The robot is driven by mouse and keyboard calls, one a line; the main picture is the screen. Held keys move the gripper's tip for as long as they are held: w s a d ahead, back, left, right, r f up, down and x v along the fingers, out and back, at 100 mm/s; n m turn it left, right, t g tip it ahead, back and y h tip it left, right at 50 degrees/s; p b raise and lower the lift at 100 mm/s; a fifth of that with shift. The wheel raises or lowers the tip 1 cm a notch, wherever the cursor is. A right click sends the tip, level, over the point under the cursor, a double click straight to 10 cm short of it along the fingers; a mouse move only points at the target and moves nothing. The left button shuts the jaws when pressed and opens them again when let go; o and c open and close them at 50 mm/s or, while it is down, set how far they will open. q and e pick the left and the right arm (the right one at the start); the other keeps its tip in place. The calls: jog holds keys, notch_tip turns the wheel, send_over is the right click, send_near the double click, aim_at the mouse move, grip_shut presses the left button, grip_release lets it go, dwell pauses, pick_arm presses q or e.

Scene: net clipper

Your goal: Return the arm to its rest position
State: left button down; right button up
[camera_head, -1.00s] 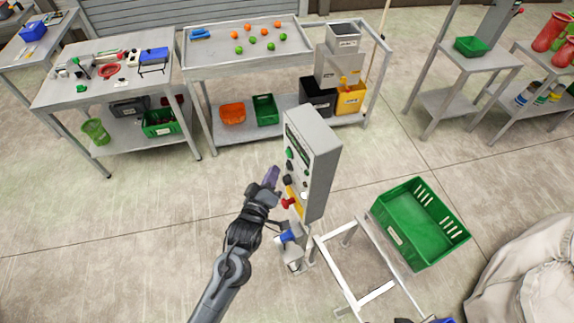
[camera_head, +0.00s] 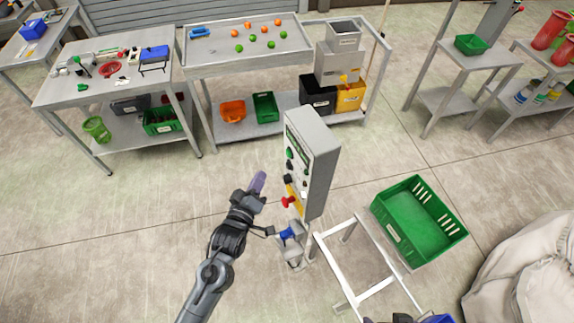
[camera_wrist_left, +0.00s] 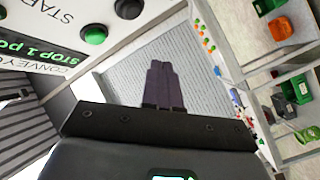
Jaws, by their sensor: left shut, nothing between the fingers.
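My left gripper (camera_head: 257,184) is in the middle of the head view, its purple fingers shut with nothing between them. It is to the left of the grey control box (camera_head: 313,165) and apart from it. The box carries green, black and white buttons and a red knob (camera_head: 288,202) on its front. In the left wrist view the shut fingers (camera_wrist_left: 163,85) point away from the camera, and the box's panel with a green button (camera_wrist_left: 95,34) fills the upper left. My right gripper cannot be made out; only a dark part shows at the bottom edge of the head view.
A metal frame stand (camera_head: 350,235) and a green crate (camera_head: 385,225) are right of the box. A sorting table (camera_head: 215,60) with orange and green balls and a workbench (camera_head: 100,92) stand at the back. The floor on the left is clear.

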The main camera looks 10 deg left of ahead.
pick_arm(q)
jog(key=shift+f, duration=0.1)
jog(key=s+a+f+m+g+p, duration=0.1)
jog(key=s+m+g, duration=0.4)
jog(key=s, duration=0.9)
jog(key=s+a+f+m+g+y+p, duration=0.1)
jog(key=s+m+g, duration=0.4)
jog(key=s, duration=0.8)
jog(key=a+f+g+p, duration=0.1)
jog(key=a+g, duration=0.1)
jog(key=g, duration=0.1)
jog(key=shift+s+m+g, duration=0.3)
jog(key=shift+s+m, duration=0.05)
jog(key=shift+m, duration=0.05)
